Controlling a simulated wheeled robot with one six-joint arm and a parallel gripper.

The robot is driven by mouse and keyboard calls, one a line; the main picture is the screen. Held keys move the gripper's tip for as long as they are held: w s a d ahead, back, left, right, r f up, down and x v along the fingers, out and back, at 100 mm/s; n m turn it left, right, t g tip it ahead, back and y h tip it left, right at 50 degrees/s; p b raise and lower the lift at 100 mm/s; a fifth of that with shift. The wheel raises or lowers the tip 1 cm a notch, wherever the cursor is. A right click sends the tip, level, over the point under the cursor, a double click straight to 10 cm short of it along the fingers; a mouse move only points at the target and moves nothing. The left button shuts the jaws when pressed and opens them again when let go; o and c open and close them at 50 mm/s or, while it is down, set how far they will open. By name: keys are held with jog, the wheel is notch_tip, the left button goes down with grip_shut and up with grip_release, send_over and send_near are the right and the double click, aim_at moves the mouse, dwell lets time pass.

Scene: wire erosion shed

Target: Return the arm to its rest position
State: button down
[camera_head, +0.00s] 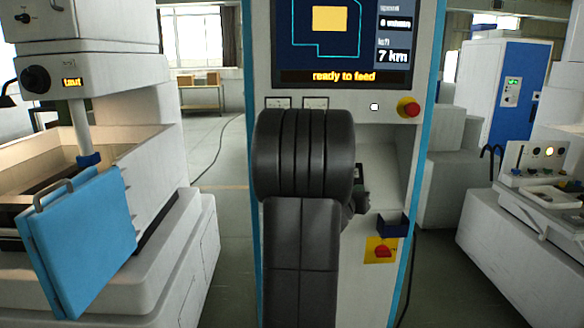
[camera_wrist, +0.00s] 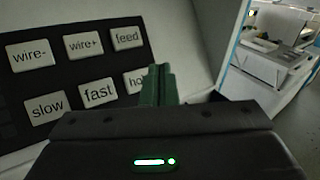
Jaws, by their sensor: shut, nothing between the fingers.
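My arm stands in the middle of the head view, in front of the machine's control cabinet (camera_head: 335,60). Its dark links hide most of the gripper and much of the cabinet's front. In the wrist view my gripper (camera_wrist: 160,72) shows green fingers, shut together and empty. The fingers point toward a dark key panel (camera_wrist: 72,105) with pale keys marked wire-, wire+, feed, slow and fast. A further key beginning "ho" is partly hidden by the fingers. Whether the fingertips touch the panel I cannot tell.
The cabinet carries a screen (camera_head: 335,30), a red stop knob (camera_head: 408,107) and a yellow-backed red switch (camera_head: 381,251). A white machine with a blue panel (camera_head: 85,240) stands at left. A white bench (camera_head: 530,235) stands at right. Floor (camera_head: 232,240) shows between the left machine and the cabinet.

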jog(key=shift+f+b, duration=0.25)
jog(key=shift+b, duration=1)
jog(key=r+p, duration=0.1)
jog(key=p, duration=0.3)
jog(key=shift+s, duration=0.15)
